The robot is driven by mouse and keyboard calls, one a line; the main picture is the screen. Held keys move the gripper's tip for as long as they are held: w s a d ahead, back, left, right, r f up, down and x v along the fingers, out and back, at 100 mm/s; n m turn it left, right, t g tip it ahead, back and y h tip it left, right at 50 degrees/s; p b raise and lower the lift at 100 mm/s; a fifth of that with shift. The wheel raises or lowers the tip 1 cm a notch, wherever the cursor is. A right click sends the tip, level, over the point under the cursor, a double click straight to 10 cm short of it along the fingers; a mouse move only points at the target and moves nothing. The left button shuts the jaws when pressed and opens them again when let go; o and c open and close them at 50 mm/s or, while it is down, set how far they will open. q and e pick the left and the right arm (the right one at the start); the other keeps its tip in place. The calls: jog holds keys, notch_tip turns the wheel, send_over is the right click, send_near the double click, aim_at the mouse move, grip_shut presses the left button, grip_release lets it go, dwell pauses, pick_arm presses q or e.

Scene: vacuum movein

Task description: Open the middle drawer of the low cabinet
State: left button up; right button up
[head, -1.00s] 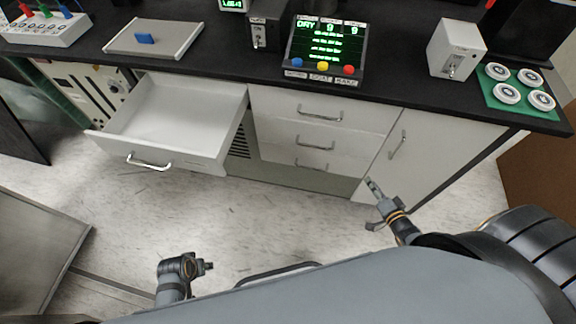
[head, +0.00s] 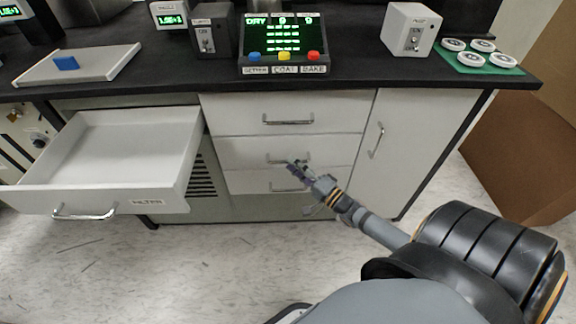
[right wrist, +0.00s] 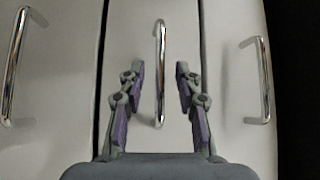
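The low cabinet has a stack of three drawers left of a door. The middle drawer (head: 240,153) is closed, and its bar handle (head: 277,158) is partly hidden by my right gripper (head: 297,168). In the right wrist view the middle handle (right wrist: 160,70) stands between the two open fingers of my right gripper (right wrist: 160,105), with a gap on each side. The neighbouring handles (right wrist: 16,65) and (right wrist: 262,80) lie outside the fingers. My left gripper is not in view.
A drawer (head: 110,160) with a label stands pulled out at the left. The cabinet door (head: 400,140) at the right is shut. The black countertop (head: 350,75) overhangs and carries a display panel (head: 284,45), boxes and a green mat. The floor in front is clear.

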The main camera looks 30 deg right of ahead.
jog(key=shift+b+x, duration=0.35)
jog(key=shift+x, duration=1.1)
grip_shut()
